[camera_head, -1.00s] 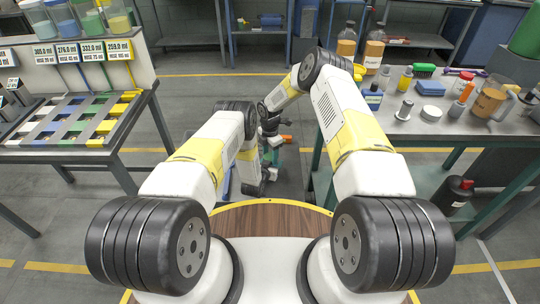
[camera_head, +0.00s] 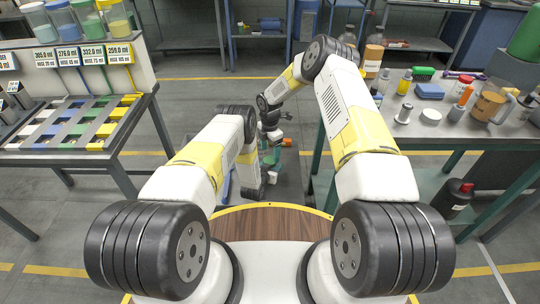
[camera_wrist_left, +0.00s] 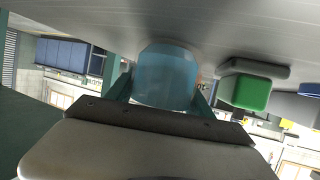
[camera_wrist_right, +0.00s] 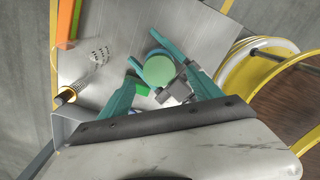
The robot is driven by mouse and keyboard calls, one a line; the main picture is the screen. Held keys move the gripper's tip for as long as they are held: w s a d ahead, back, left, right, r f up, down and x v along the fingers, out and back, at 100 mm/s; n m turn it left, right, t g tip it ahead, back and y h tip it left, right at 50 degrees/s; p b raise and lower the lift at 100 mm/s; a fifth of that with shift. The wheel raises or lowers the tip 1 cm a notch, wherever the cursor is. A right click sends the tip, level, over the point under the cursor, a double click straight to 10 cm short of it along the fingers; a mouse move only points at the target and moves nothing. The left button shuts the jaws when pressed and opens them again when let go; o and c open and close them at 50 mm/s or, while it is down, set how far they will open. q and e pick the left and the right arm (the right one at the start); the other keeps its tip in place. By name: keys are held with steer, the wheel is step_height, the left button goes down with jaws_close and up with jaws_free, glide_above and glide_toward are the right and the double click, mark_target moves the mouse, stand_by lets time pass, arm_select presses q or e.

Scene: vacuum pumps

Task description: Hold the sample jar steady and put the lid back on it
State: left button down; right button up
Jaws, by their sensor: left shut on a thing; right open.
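The sample jar (camera_wrist_left: 165,75), a blue translucent cylinder, is between the teal fingers of my left gripper (camera_wrist_left: 163,92) in the left wrist view. That gripper is shut on it. In the right wrist view a round green disc (camera_wrist_right: 158,69) with a teal edge lies between the fingers of my right gripper (camera_wrist_right: 162,80). It looks like a lid; I cannot tell whether it rests on the jar. The right gripper is open, its fingers apart on either side of the disc. In the head view the right gripper (camera_head: 273,132) is small and partly covered by my arm.
A green block (camera_wrist_left: 248,90) is beside the jar in the left wrist view. The right bench (camera_head: 410,140) carries several bottles and tools, including a white disc (camera_head: 431,116). A left table (camera_head: 105,155) holds coloured trays.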

mark_target(270, 160)
steer(key=n, duration=0.2)
steer(key=shift+s+a+r+n, duration=0.15)
steer(key=shift+s+r+n, duration=0.15)
steer(key=shift+r, duration=0.1)
steer(key=shift+r+n, duration=0.45)
steer(key=shift+n, duration=0.35)
steer(key=shift+w+r+n, duration=0.2)
steer(key=shift+r+n, duration=0.25)
steer(key=shift+n, duration=0.15)
steer(key=shift+w+r+n, duration=0.15)
steer(key=shift+r+n, duration=0.25)
steer(key=shift+n, duration=0.2)
steer(key=shift+f, duration=4)
steer(key=shift+c, duration=0.3)
